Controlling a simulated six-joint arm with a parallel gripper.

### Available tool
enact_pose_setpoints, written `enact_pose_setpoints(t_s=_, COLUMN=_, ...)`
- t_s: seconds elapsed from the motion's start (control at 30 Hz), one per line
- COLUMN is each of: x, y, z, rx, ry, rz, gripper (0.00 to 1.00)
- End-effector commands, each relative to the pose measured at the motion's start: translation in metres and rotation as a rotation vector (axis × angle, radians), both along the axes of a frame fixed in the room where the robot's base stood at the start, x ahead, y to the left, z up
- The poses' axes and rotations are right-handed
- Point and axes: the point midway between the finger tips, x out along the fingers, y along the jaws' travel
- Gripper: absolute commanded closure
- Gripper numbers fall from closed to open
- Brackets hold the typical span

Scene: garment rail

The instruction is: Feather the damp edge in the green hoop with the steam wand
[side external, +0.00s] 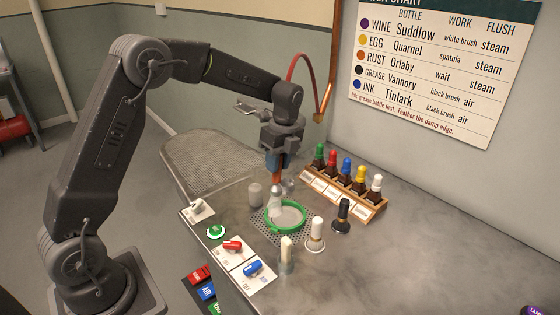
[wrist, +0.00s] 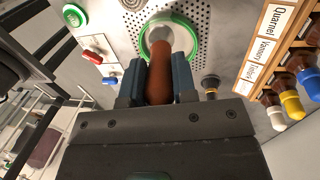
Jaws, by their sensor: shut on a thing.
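The green hoop (side external: 270,228) lies on the perforated part of the bench, with pale cloth (side external: 290,215) inside it. It also shows at the top of the wrist view (wrist: 144,40). No damp edge can be made out on the cloth. My gripper (side external: 277,165) is above the hoop, pointing down. It is shut on the brown handle of the steam wand (wrist: 160,78). The wand's pale nozzle (side external: 275,205) hangs over the hoop's left part; I cannot tell whether it touches the cloth. The handle hides part of the hoop in the wrist view.
A wooden rack (side external: 372,207) of coloured-cap bottles stands behind right. A black-handled brush (side external: 342,214), a white-handled brush (side external: 316,233) and a cream-topped item (side external: 286,250) stand near the hoop. Red (side external: 232,245) and blue (side external: 252,268) switches are at front left. The bench's right side is mostly clear.

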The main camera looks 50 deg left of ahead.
Motion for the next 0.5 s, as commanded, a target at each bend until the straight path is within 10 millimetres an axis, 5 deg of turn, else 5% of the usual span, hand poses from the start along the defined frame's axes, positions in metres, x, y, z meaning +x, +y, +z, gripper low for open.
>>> enact_pose_setpoints(t_s=0.5, x=-0.02, y=-0.008, z=0.001, rx=0.0, ry=-0.001, rz=0.0, gripper=1.0)
